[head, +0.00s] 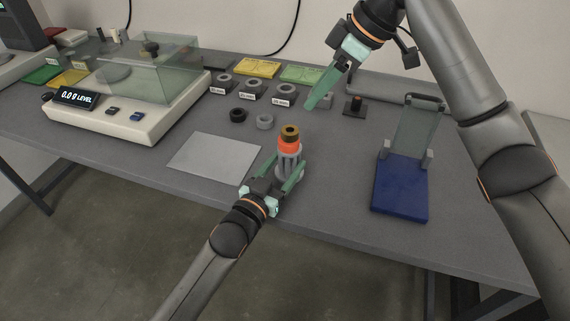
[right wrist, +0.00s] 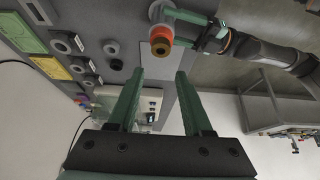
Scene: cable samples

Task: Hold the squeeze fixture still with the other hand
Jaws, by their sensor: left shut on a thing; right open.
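The squeeze fixture (head: 289,164) is a grey upright piece with an orange collar and a brown ring on top, near the table's front edge. My left gripper (head: 290,178) is shut on its grey lower part from the front left. In the right wrist view the fixture (right wrist: 160,40) shows from above, with my left gripper (right wrist: 198,28) at its side. My right gripper (head: 315,98) is above the table, behind and above the fixture, apart from it. Its two green fingers (right wrist: 156,88) are spread with nothing between them.
A balance with a glass shield (head: 130,112) stands at the left. A light grey plate (head: 213,156) lies left of the fixture. Loose rings (head: 265,121) and labelled ring holders (head: 252,89) sit behind. A blue base with a clear upright panel (head: 399,187) stands at the right.

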